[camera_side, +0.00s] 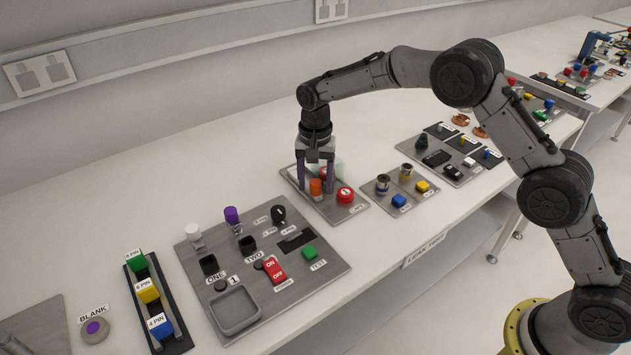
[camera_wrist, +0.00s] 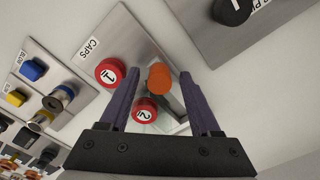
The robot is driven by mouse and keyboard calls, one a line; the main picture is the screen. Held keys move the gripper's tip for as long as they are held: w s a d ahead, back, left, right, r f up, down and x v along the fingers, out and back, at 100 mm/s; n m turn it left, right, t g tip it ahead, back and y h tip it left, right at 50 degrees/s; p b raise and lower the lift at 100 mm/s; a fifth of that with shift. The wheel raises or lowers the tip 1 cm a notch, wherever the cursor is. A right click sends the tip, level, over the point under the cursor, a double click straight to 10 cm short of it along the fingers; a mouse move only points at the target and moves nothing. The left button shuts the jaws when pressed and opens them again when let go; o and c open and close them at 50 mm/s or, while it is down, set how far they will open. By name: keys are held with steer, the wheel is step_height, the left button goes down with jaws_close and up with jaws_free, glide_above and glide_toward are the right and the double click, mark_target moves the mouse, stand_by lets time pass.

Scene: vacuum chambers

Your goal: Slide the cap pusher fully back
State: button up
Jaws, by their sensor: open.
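The caps plate (camera_side: 351,212) is a grey metal plate at mid-table, marked "CAPS" in the wrist view (camera_wrist: 115,35). An orange cylinder (camera_side: 316,188), which looks like the cap pusher's knob, stands on it; it also shows in the wrist view (camera_wrist: 160,78). My gripper (camera_side: 316,187) points down over the plate, open. Its two purple fingers (camera_wrist: 160,74) stand either side of the orange cylinder, with gaps visible in the wrist view. A red cap marked 1 (camera_wrist: 110,72) sits outside the fingers; it shows in the side view (camera_side: 345,195). A red cap marked 2 (camera_wrist: 146,108) shows between the fingers. The pusher's track is partly hidden.
A panel (camera_side: 334,264) with switches, sockets and a tray lies to the left. A plate with cylinders and blue and yellow blocks (camera_side: 401,200) stands close on the right. The table behind the caps plate is clear.

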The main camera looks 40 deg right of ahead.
step_height(320, 180, up, 14)
stand_by(0.6)
steer(key=shift+f, duration=0.1)
step_height(320, 180, down, 12)
steer(key=shift+f, duration=0.25)
stand_by(0.7)
jaws_close()
steer(key=shift+r, duration=0.1)
stand_by(1.2)
